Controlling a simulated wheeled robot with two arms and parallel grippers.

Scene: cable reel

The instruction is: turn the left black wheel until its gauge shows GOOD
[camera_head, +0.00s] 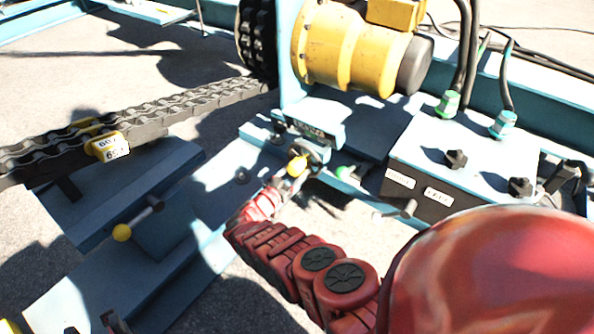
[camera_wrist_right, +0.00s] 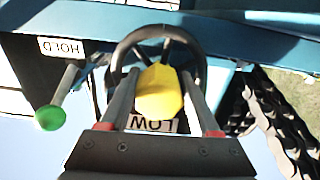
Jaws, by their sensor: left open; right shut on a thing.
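A black spoked wheel (camera_wrist_right: 126,52) with a yellow crank knob (camera_wrist_right: 158,92) fills the middle of the right wrist view. My right gripper (camera_wrist_right: 160,75) is shut on the yellow knob, one finger at each side. A gauge plate (camera_wrist_right: 155,125) reading LOW, upside down, shows behind the knob and is partly covered. In the head view, the yellow knob (camera_head: 297,166) is at the tip of my red right arm, and the wheel there is small and partly hidden. My left gripper (camera_head: 92,325) is open at the bottom left edge, mostly out of frame.
A green-knobbed lever (camera_wrist_right: 50,117) stands beside a HOLD plate (camera_wrist_right: 62,48). A blue control box (camera_head: 480,165) with black knobs is to the right. A yellow motor (camera_head: 345,45) stands behind. A chain (camera_head: 190,103) and a yellow-ball lever (camera_head: 122,232) are on the left.

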